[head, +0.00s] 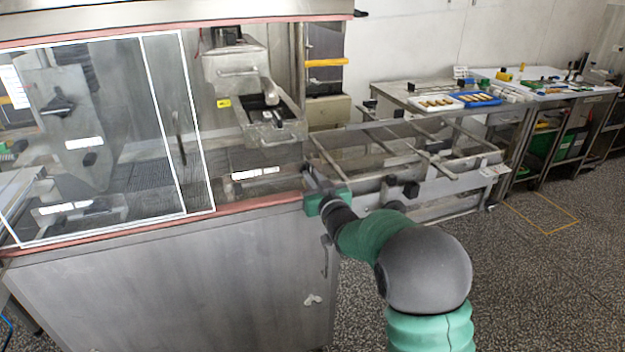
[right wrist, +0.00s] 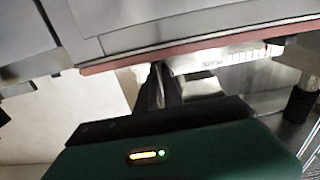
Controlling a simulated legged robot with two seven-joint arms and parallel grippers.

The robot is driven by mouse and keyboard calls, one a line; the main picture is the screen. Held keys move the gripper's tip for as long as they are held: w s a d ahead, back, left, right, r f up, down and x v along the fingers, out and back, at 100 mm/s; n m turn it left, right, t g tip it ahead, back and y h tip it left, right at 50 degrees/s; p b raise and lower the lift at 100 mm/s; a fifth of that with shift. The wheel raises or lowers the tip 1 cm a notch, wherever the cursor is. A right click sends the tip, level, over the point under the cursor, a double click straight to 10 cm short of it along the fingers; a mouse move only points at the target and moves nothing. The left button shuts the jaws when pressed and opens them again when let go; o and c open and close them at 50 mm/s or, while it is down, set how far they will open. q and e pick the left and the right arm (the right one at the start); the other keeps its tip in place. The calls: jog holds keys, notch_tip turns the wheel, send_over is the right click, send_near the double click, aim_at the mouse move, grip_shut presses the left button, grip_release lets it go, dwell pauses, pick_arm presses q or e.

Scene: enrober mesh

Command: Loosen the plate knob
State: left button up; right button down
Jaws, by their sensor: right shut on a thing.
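My right gripper (head: 311,176) reaches to the right end of the machine opening, beside a white labelled strip (head: 256,173). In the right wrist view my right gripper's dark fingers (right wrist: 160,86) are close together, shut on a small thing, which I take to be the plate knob. The knob itself is hidden between and behind the fingers, so its turn cannot be seen. A bright labelled strip also shows in the right wrist view (right wrist: 230,58), right of the fingertips. My left gripper is not in view.
The steel machine cabinet (head: 180,285) has a red-edged rim and a clear sliding panel (head: 95,140) at left. A metal hopper (head: 265,120) stands above the opening. A rod-framed conveyor (head: 410,155) extends right. A table with trays (head: 400,90) stands behind; floor at right is clear.

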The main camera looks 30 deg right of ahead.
jog(key=shift+f, duration=0.15)
jog(key=c, duration=1.5)
grip_release()
jog(key=shift+w, duration=0.15)
jog(key=v, duration=1.7)
jog(key=shift+d+p, duration=0.2)
jog(key=shift+p, duration=0.15)
